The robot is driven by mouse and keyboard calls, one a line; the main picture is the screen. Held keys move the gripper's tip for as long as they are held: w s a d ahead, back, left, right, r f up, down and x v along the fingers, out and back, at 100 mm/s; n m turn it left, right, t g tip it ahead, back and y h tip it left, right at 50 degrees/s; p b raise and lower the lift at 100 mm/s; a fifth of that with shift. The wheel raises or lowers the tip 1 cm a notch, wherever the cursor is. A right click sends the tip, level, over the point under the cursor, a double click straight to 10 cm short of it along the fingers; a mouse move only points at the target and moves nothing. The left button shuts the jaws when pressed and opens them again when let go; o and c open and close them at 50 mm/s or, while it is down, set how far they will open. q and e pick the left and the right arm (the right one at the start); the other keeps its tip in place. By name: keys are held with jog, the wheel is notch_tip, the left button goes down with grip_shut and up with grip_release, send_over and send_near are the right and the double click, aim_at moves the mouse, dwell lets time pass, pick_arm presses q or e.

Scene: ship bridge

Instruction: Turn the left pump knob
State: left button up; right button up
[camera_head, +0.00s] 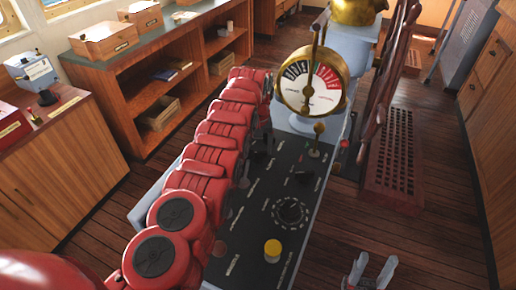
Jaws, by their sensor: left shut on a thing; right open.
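My red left arm reaches from the lower left along the left side of the dark control panel (250,215). My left gripper (264,138) is at its far end, low over the panel and mostly hidden by the arm. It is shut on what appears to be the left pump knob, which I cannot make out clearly. A black round knob with a dial ring (290,211) and a yellow knob (273,250) are on the panel, apart from the gripper. My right gripper (370,272) is open and empty at the bottom edge, right of the panel.
A brass telegraph dial (311,80) rises at the panel's far end, with a small lever (317,139) before it. Wooden shelves (165,85) and a cabinet (60,165) stand left. A slatted wooden grating (396,160) lies right.

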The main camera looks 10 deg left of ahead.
pick_arm(q)
jog(key=shift+c, duration=0.4)
jog(key=shift+f+m+b, duration=0.1)
jog(key=shift+m+b, duration=0.3)
jog(key=shift+b, duration=0.1)
jog(key=shift+m+b, duration=0.45)
jog(key=shift+m, duration=0.25)
jog(key=m, duration=0.3)
jog(key=shift+d, duration=0.1)
jog(key=m, duration=0.3)
jog(key=shift+m, duration=0.4)
jog(key=shift+d+m+b, duration=0.1)
jog(key=shift+m+b, duration=0.35)
jog(key=shift+m, duration=0.95)
